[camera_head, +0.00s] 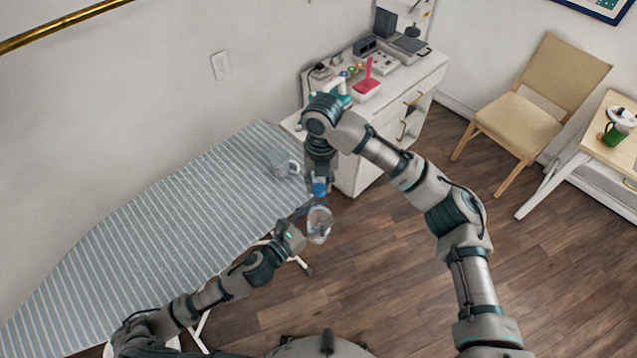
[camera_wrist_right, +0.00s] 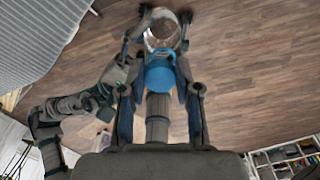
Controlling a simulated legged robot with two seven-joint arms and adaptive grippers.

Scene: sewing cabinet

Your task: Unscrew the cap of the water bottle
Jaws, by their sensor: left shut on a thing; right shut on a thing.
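The clear water bottle (camera_head: 319,226) is held upright in the air beside the ironing board. Its blue cap (camera_head: 319,189) is at the top, and the cap also shows in the right wrist view (camera_wrist_right: 160,72). My left gripper (camera_head: 305,211) comes in from the lower left and is shut on the bottle near its upper part. My right gripper (camera_head: 319,183) points down from above and is shut on the cap, with a finger on each side of it in the wrist view. The cap sits at the bottle's neck; its thread is hidden.
A white cabinet (camera_head: 362,172) with cluttered top stands behind my right arm. A wooden chair (camera_head: 535,110) is at the right. Open wooden floor lies below the bottle.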

